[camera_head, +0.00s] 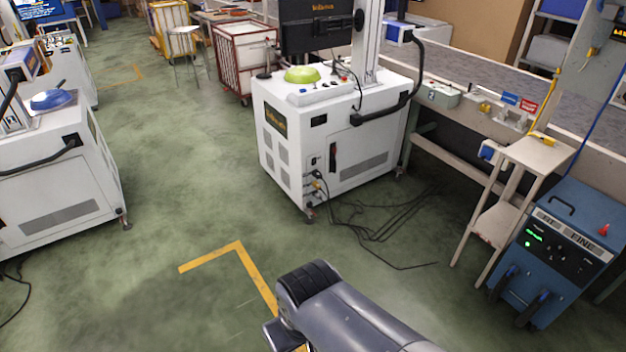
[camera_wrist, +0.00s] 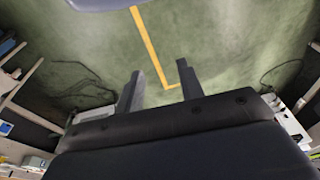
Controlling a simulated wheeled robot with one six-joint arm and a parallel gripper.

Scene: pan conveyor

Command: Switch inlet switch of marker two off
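A white wheeled marker cabinet (camera_head: 375,136) stands at the upper middle of the head view, with a monitor (camera_head: 318,24), a green dome (camera_head: 302,74) and a black handle on it. Small connectors and a dark switch-like part (camera_head: 333,157) show low on its sides, with cables running out. A small box (camera_head: 438,94) with a "2" mark sits on the conveyor edge beside it. I cannot tell which part is the inlet switch. In the wrist view my gripper (camera_wrist: 158,70) is open, its two fingers apart with only floor between them, far from the cabinet.
A second white cabinet (camera_head: 60,185) stands at left. A blue machine (camera_head: 556,255) and a small beige stand (camera_head: 536,152) are at right. Black cables (camera_head: 385,225) lie on the floor by the middle cabinet. The green floor between the cabinets is clear, with yellow lines (camera_head: 253,270).

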